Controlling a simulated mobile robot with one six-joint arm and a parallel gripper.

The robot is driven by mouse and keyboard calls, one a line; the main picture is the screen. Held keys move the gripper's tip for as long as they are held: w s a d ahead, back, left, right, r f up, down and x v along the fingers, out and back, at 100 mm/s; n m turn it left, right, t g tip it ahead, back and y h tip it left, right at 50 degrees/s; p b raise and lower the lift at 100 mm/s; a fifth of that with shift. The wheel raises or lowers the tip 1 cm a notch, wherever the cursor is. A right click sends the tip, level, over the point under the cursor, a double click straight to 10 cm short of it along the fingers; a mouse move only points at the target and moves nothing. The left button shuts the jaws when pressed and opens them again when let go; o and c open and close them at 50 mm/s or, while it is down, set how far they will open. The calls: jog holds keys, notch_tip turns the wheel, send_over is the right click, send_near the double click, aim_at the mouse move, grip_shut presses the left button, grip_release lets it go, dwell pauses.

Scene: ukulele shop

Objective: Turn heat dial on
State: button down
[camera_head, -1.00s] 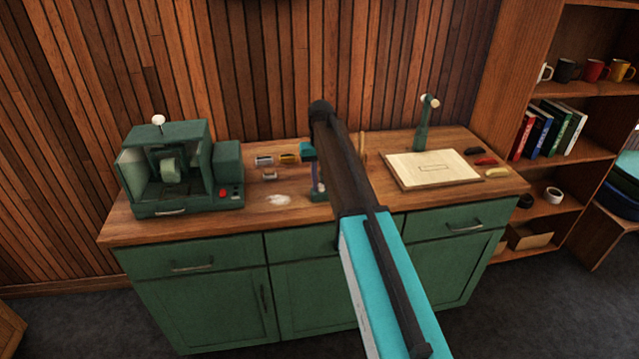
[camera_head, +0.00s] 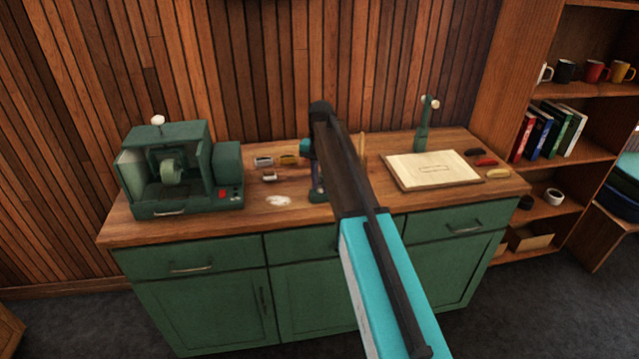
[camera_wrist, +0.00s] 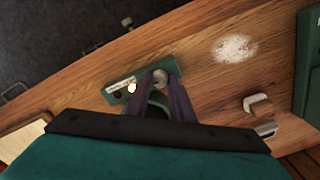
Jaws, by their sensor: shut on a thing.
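A small green device (camera_wrist: 120,90) stands on the wooden counter, with a white label and a small pale yellow lit spot on its face. A round grey dial (camera_wrist: 160,76) on it sits between the fingertips of my gripper (camera_wrist: 160,80) in the wrist view. The purple-grey fingers are shut on this dial. Any mark showing the dial's setting is hidden or too small to read. In the head view the device's green base (camera_head: 318,197) shows below my gripper; my arm hides most of the rest.
A green machine (camera_head: 180,168) stands at the left of the counter (camera_head: 250,215). Small metal and brass pieces (camera_head: 275,160) and a white patch (camera_head: 278,201) lie beside the device. A pale board (camera_head: 433,170) lies to the right, with a green stand (camera_head: 422,130) behind it.

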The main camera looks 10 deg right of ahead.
aim_at(321, 186)
jog(key=c, duration=1.5)
grip_release()
jog(key=shift+c, duration=0.2)
notch_tip(321, 186, up, 14)
jog(key=p, duration=0.7)
jog(key=shift+f, duration=0.15)
